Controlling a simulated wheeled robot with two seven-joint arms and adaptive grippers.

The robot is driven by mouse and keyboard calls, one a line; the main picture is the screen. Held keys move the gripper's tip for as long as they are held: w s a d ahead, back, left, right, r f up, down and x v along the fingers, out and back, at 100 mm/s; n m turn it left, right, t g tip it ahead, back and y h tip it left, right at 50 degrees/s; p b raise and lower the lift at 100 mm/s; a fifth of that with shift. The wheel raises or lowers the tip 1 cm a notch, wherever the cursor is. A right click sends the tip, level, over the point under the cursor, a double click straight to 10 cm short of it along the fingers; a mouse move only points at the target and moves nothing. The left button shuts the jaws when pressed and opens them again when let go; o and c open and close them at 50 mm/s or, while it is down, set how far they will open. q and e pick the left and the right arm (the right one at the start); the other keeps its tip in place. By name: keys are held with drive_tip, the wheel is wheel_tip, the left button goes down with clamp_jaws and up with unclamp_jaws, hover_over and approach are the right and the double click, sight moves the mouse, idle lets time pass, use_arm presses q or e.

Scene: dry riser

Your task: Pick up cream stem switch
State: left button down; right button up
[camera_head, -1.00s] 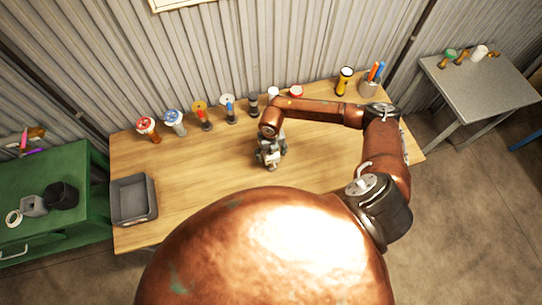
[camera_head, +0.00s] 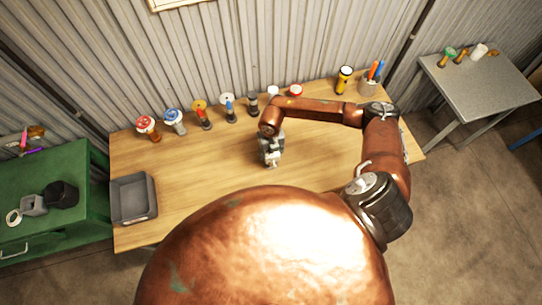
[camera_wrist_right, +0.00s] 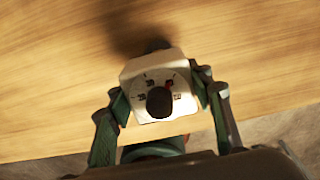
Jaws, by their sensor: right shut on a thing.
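I cannot tell whether the switch touches the table. My left gripper is not in view.
Several valves and fittings, including a red-wheeled one (camera_head: 148,126), line the table's back edge. A grey bin (camera_head: 133,215) is at the left end. The table's middle is clear.

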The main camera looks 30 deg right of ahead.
drive_tip(key=shift+c, duration=1)
drive_tip(key=shift+w+r, duration=0.1)
